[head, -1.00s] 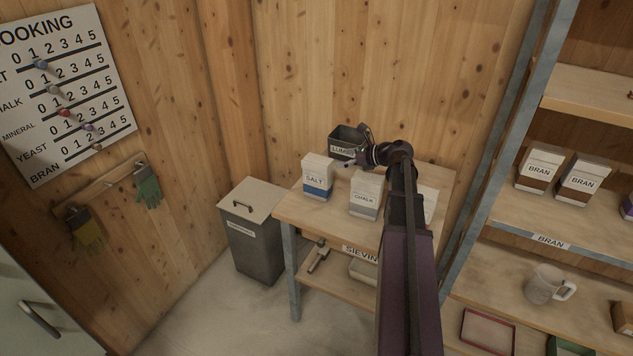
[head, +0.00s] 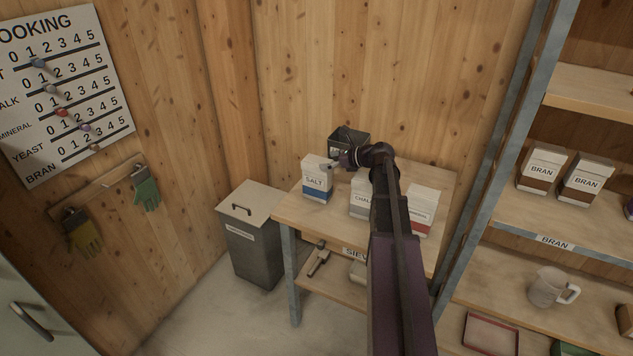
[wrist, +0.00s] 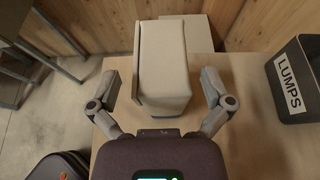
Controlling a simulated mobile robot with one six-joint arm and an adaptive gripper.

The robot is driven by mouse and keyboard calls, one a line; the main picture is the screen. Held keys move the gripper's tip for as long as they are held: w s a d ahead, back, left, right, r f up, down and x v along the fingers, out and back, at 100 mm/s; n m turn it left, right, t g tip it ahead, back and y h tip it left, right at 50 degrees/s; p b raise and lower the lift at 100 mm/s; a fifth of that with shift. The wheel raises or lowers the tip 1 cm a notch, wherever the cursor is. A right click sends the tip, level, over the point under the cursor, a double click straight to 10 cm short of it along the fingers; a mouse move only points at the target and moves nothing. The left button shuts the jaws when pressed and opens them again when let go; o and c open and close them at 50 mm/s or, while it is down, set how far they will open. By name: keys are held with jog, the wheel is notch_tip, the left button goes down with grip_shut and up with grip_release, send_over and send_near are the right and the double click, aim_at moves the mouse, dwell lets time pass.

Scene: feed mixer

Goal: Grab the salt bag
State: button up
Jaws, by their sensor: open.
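The salt bag (head: 317,181), white with a blue band and a SALT label, stands upright at the left of the wooden table. My gripper (head: 334,166) is at its upper right side in the head view. In the wrist view, a pale block-shaped bag (wrist: 166,65), which appears to be the salt bag, lies just ahead of my gripper (wrist: 160,100). The two fingers are spread wide, one on each side of its near end, with gaps between. Its label is not visible from there.
The chalk bag (head: 361,196) stands close right of the salt bag, partly behind my arm. Another white bag with a red band (head: 421,209) stands farther right. A dark LUMPS bin (wrist: 300,78) is behind. A lidded grey bin (head: 252,240) stands left of the table (head: 291,212).

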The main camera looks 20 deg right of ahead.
aim_at(320, 160)
jog(key=shift+b+x, duration=0.65)
jog(key=shift+x, duration=1.4)
jog(key=shift+d, duration=0.1)
jog(key=c, duration=1.2)
